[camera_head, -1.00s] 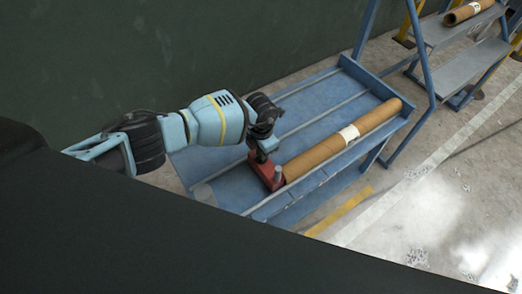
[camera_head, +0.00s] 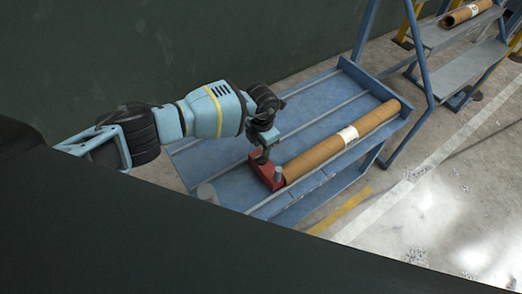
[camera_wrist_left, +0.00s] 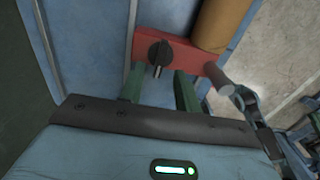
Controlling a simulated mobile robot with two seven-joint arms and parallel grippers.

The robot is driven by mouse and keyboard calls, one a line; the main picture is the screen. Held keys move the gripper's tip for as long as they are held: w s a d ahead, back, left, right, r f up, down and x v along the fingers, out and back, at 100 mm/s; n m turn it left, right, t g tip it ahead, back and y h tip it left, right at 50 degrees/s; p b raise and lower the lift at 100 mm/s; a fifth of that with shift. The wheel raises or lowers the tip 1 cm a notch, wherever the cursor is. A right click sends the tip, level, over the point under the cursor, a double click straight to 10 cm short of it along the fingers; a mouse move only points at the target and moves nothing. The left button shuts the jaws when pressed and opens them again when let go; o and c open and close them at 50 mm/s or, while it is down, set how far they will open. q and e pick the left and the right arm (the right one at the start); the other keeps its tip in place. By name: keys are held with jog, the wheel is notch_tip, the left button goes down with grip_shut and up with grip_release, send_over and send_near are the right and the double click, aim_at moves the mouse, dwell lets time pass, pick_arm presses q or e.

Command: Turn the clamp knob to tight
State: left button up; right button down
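The red clamp (camera_head: 264,172) sits at the near end of a brown cardboard tube (camera_head: 341,143) on a blue rack. Its black knob (camera_wrist_left: 159,52) shows in the left wrist view, on top of the red block (camera_wrist_left: 190,60), with its narrow bar pointing down toward my gripper. My left gripper (camera_head: 264,152) is over the clamp. In the left wrist view its green fingers (camera_wrist_left: 160,88) are apart, with nothing between their tips but the knob's bar close ahead. I cannot tell whether they touch the knob. My right gripper does not show clearly in either view.
A grey peg (camera_wrist_left: 219,79) stands at the clamp's right end. The blue rack (camera_head: 320,108) has raised rims and ribs. Blue steps (camera_head: 470,65) hold another tube (camera_head: 467,12). A blue and dark part (camera_wrist_left: 250,105) shows at right.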

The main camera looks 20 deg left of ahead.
aim_at(261, 155)
pick_arm(q)
notch_tip(261, 155, up, 3)
jog(key=shift+f, duration=0.1)
jog(key=shift+r, duration=0.65)
jog(key=shift+s+f, duration=0.1)
